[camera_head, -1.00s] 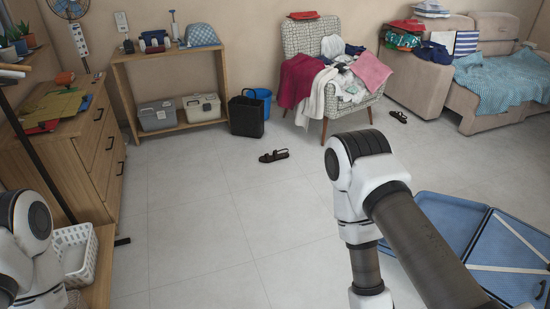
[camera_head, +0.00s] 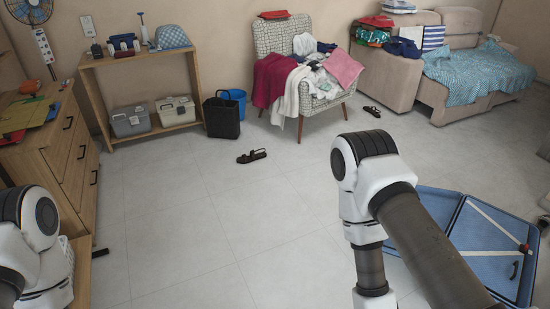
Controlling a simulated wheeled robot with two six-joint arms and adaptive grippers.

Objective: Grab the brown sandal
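A dark brown sandal (camera_head: 252,156) lies on the tiled floor in the middle of the head view, in front of the black bin. A second dark sandal (camera_head: 372,111) lies farther back on the floor, between the armchair and the sofa. Both look dark at this distance. Parts of my two arms show at the lower left and lower right, well short of both sandals. Neither gripper is in the picture.
A patterned armchair (camera_head: 267,40) heaped with clothes stands behind the nearer sandal. A black bin (camera_head: 222,117) and a blue bucket (camera_head: 236,96) stand beside a wooden shelf (camera_head: 138,60). An open blue suitcase (camera_head: 432,215) lies at right.

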